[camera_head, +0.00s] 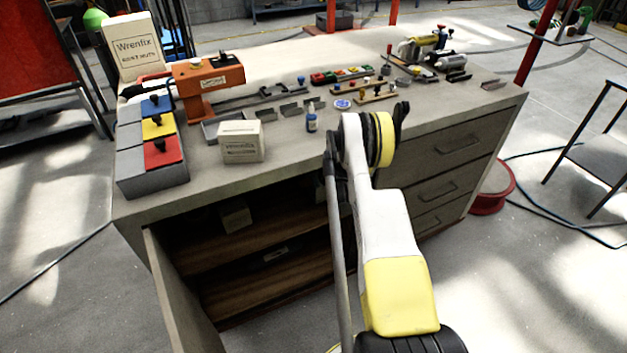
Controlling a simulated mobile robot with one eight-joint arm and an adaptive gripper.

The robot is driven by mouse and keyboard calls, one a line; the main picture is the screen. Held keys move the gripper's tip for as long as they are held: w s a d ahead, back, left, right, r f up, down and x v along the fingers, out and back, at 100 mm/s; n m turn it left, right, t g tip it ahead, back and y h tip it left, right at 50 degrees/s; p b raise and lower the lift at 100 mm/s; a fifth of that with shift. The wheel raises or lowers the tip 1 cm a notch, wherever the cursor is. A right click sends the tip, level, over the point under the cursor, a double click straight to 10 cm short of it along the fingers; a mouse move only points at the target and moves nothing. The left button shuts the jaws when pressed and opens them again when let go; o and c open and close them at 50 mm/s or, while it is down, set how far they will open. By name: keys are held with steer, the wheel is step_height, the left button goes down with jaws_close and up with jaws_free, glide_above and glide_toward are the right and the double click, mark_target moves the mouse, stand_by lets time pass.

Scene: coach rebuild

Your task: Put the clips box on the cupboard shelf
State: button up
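A small off-white carton (241,142) with a printed label stands upright near the front edge of the bench top, left of centre. It looks like the clips box, but its small print is not readable. The cupboard under the bench is open, and its brown wooden shelf (262,246) shows inside. Another small pale box (235,217) sits in the shadow inside the cupboard. My white and yellow arm rises in front of the bench, right of the carton. It hides part of the bench front. My gripper cannot be made out.
The open cupboard door (178,292) juts forward at the left. Grey bins with coloured lids (158,150), an orange tool (203,85), a blue bottle (312,118) and a larger Wrenfix box (135,48) stand on the bench. Drawers (455,145) are right of my arm.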

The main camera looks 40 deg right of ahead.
steer(key=shift+r, duration=0.25)
steer(key=p+v, duration=0.4)
steer(key=v, duration=0.7)
steer(key=shift+s+r, duration=0.3)
